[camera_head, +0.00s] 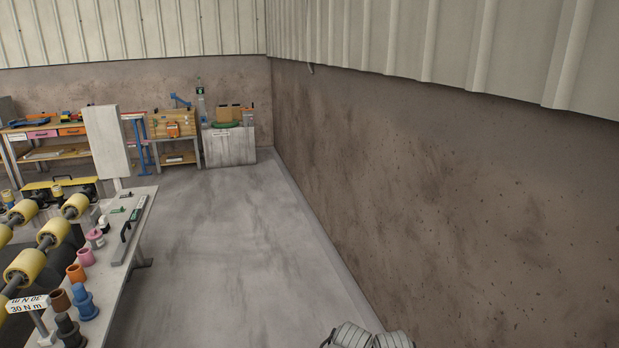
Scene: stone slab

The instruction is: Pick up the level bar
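I cannot clearly make out which thing is the level bar. A long thin grey bar with a black handle-like part (126,231) lies along the right side of the near workbench at the left, and it may be the level bar. A small dark and green item (139,203) lies just beyond it. Neither of my grippers shows in the head view. A grey ribbed rounded shape (362,338) is cut off by the bottom edge, and I cannot tell what it is.
A pale slab-like block (229,147) with items on top stands at the back. The grey floor (235,250) is clear beside the right wall.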

